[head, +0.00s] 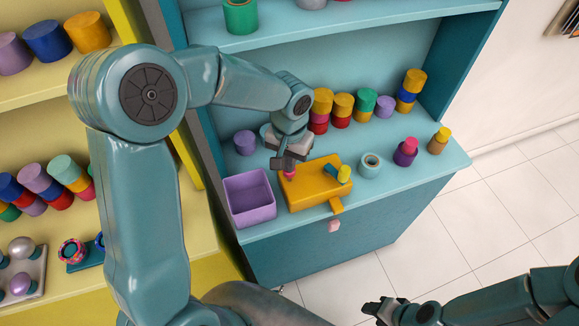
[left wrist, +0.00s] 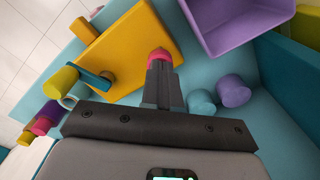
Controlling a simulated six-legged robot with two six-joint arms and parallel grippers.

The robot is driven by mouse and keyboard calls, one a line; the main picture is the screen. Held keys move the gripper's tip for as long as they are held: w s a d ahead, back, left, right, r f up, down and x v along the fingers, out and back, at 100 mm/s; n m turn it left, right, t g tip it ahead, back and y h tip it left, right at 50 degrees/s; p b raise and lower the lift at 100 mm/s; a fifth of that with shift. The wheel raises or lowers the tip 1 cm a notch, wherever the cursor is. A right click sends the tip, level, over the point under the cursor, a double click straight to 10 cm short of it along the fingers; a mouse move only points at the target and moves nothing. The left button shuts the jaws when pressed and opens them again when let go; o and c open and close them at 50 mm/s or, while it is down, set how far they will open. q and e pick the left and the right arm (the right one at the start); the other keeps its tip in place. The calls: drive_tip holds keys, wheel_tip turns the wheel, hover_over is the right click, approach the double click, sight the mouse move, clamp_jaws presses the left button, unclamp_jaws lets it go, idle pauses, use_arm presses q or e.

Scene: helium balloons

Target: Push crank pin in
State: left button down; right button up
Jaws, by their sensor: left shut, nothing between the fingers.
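An orange-yellow box (head: 308,190) lies on the turquoise counter; it fills the upper middle of the left wrist view (left wrist: 120,45). A teal crank arm (head: 330,170) with a yellow knob (head: 344,174) sits at its right end. A pink-red pin (head: 290,175) stands at the box's left part and also shows in the left wrist view (left wrist: 160,54). My left gripper (head: 288,165) is shut, pointing down, its tips at the pin's top. Contact looks likely, but the pin's depth is hidden. My right gripper (head: 383,309) is low over the floor, partly dark; its jaw state is unclear.
An open purple bin (head: 250,198) stands close left of the box. A teal ring-like piece (head: 370,165) and a purple-pink stack (head: 406,152) stand to the right. Coloured cylinders (head: 342,108) line the back.

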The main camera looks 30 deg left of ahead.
use_arm(q)
drive_tip(key=shift+f, duration=0.4)
drive_tip(key=shift+r+p, duration=1.7)
drive_tip(key=shift+r, duration=1)
drive_tip(key=shift+f, duration=0.1)
